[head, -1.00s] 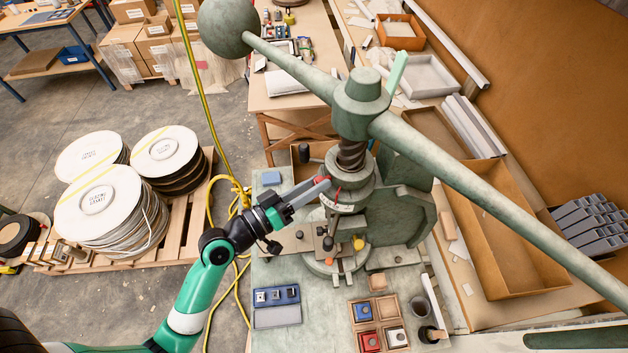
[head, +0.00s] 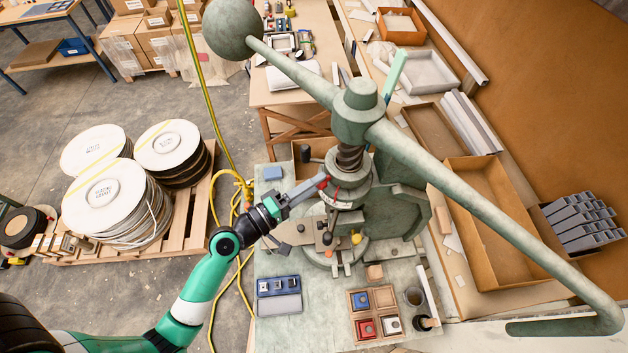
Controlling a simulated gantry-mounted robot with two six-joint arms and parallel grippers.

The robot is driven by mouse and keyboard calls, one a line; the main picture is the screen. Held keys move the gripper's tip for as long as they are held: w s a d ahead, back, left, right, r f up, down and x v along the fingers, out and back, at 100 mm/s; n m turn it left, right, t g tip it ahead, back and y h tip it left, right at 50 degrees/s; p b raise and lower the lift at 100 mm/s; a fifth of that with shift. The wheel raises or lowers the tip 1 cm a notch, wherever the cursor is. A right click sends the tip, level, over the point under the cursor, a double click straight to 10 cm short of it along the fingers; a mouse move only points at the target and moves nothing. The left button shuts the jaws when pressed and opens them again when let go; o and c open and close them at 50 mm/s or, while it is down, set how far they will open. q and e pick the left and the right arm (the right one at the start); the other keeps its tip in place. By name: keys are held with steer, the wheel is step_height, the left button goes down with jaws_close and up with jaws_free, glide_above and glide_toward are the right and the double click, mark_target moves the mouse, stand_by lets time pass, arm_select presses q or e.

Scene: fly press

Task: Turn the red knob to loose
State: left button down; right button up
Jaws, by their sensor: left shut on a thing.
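The red knob (head: 323,183) is a small red piece at the left side of the fly press collar, just below the screw. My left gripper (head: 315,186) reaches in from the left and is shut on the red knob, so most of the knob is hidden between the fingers. The green fly press (head: 387,200) stands on the bench with its long handle bar crossing above. A pale scale band with markings, too small to read, shows on the collar beside the knob. My right gripper is not in view.
The handle bar (head: 470,205) and its ball weight (head: 233,28) hang over the press. A wooden tray (head: 375,342) with coloured blocks and a blue case (head: 278,306) lie on the front bench. Bare bench surface shows between them.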

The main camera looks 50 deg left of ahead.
arm_select(q)
steer(key=shift+n, duration=0.5)
steer(key=c, duration=0.5)
jaws_free()
steer(key=s+b, duration=0.1)
steer(key=s, duration=0.3)
steer(key=s+b, duration=0.1)
steer(key=s, duration=0.2)
steer(key=s+b, duration=0.1)
steer(key=s, duration=0.3)
steer(key=shift+s+a, duration=0.3)
steer(key=shift+s, duration=0.05)
